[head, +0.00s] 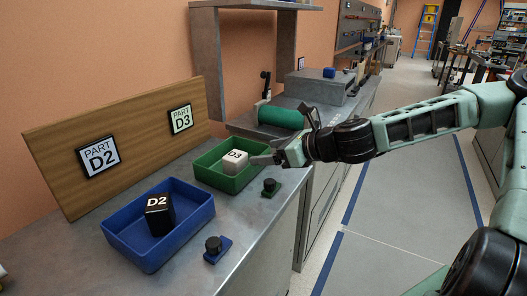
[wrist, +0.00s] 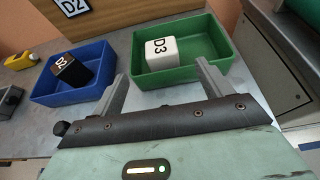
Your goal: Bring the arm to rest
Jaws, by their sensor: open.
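My gripper (head: 268,155) is open and empty, reaching in from the right on my outstretched arm. Its two fingers (wrist: 160,90) show in the wrist view, apart, with their tips near the front of the green tray (head: 200,171). A white block marked D3 (head: 234,161) sits inside the green tray, beyond the fingertips. It also shows between and ahead of the fingers in the wrist view (wrist: 162,49). A black block marked D2 (head: 160,215) sits in the blue tray (head: 131,250).
A wooden board (head: 60,166) with D2 and D3 labels stands behind the trays. Small knobs (head: 213,245) and (head: 270,187) sit along the bench (head: 255,220) front edge. A green cylinder (head: 281,116) lies behind my gripper. The aisle floor (head: 385,215) at right is clear.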

